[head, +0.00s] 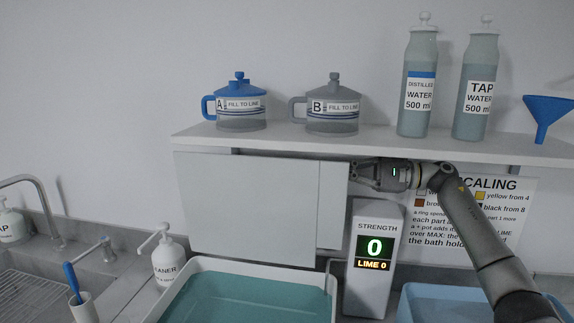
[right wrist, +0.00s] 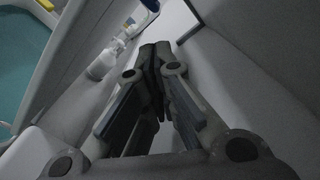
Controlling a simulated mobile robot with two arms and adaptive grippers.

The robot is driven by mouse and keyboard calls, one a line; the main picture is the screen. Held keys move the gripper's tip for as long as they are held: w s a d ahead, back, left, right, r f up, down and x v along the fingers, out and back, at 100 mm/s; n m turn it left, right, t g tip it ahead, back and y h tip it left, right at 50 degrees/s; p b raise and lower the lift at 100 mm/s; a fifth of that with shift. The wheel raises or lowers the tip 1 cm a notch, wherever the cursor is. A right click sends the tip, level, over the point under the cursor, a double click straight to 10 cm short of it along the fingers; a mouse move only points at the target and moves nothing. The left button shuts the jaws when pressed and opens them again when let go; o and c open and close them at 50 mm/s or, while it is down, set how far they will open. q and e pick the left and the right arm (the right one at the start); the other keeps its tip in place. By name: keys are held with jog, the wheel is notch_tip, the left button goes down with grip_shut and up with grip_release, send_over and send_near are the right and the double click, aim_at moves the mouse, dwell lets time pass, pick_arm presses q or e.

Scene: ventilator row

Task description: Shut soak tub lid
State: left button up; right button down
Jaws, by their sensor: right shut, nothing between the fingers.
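The soak tub (head: 200,262) is a white tub with teal liquid in it, at the bottom of the head view; its near part is cut off. Its lid seems to be the pale grey panel (head: 250,205) standing upright behind it, so the tub is open. My right gripper (head: 356,172) is at the panel's upper right corner, just under the shelf. Its fingers are shut and empty, as the right wrist view also shows (right wrist: 158,60). I cannot tell whether the fingertips touch the panel or reach behind it. My left gripper is not in view.
A shelf (head: 400,146) above holds jugs A (head: 240,112) and B (head: 333,112), two water bottles and a blue funnel (head: 545,112). A strength meter (head: 373,285) reading 0 stands right of the tub. A cleaner bottle (head: 168,262) stands left; a blue tub (head: 425,300) is at right.

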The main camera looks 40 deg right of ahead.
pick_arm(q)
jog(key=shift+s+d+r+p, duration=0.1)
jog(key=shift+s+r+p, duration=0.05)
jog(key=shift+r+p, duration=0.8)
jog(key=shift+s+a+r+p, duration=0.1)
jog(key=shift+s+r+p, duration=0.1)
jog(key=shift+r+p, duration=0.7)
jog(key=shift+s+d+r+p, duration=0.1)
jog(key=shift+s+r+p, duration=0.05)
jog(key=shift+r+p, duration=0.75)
pick_arm(e)
jog(key=x, duration=0.9)
jog(key=shift+a, duration=0.2)
